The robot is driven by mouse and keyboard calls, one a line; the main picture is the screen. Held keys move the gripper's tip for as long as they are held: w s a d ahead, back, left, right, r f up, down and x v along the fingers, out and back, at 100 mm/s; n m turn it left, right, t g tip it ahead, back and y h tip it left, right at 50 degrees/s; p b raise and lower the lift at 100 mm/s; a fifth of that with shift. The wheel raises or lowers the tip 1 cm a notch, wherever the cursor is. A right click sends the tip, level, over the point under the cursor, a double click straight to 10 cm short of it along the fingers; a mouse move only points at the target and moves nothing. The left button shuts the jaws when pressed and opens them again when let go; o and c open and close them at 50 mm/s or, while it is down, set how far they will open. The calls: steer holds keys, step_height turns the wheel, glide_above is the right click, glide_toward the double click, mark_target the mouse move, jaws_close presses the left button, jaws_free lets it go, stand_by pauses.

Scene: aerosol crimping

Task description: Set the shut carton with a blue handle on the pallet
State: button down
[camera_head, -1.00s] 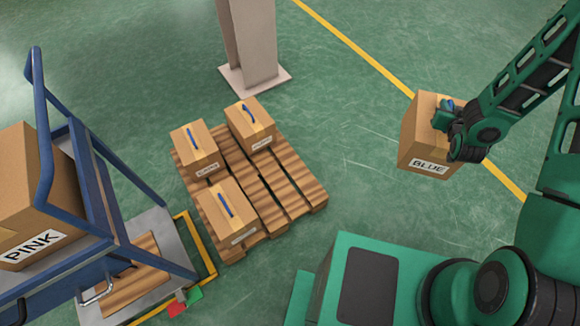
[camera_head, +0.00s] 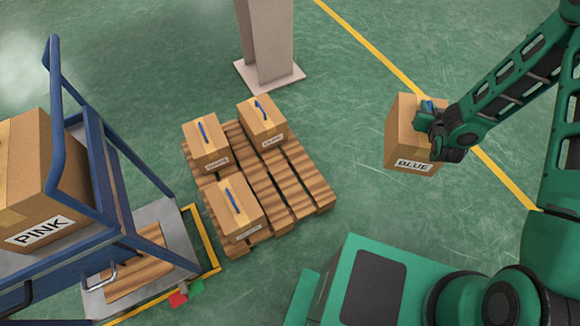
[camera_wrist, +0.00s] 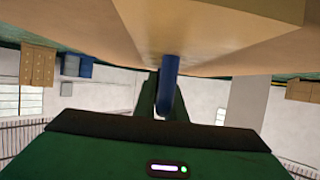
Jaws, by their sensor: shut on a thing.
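A shut brown carton labelled BLUE (camera_head: 408,145) hangs from my gripper (camera_head: 429,117) to the right of the pallet. My gripper is shut on its blue handle, which shows in the wrist view (camera_wrist: 168,85) under the carton's face (camera_wrist: 205,35). The wooden pallet (camera_head: 307,190) lies on the floor in the middle. Three shut cartons with blue handles stand on it: one at the back left (camera_head: 206,147), one at the back right (camera_head: 261,122) and one at the front left (camera_head: 235,208). The pallet's front right part is bare.
A blue-railed cart (camera_head: 100,185) with a carton labelled PINK (camera_head: 28,185) stands at the left. A grey post (camera_head: 268,45) rises behind the pallet. Yellow edging (camera_head: 203,240) lies between cart and pallet. The green floor between held carton and pallet is clear.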

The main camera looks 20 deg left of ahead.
steer(key=s+a+f+n+g+y, duration=0.15)
steer(key=a+f, duration=0.25)
steer(key=a, duration=0.6)
steer(key=s+a+f+n+y, duration=0.15)
steer(key=a+f, duration=0.25)
steer(key=a, duration=0.5)
steer(key=a+f+n+y, duration=0.15)
steer(key=a+f, duration=0.25)
steer(key=a, duration=0.6)
steer(key=s+a+f+n+g+y, duration=0.1)
steer(key=s+a+f+n+y, duration=0.1)
steer(key=s+a+f, duration=0.65)
steer(key=s+a+f+n+g+y, duration=0.2)
steer(key=s+a+f, duration=0.3)
steer(key=s+a, duration=0.65)
steer(key=w+d+f, duration=0.7)
steer(key=f, duration=0.3)
steer(key=shift+w+d+f, duration=0.25)
steer(key=shift+w+d, duration=0.05)
steer(key=shift+w, duration=0.05)
steer(key=shift+m, duration=0.25)
steer(key=c, duration=2)
jaws_free()
steer(key=shift+f, duration=0.15)
steer(key=shift+c, duration=0.2)
steer(key=shift+o, duration=1.1)
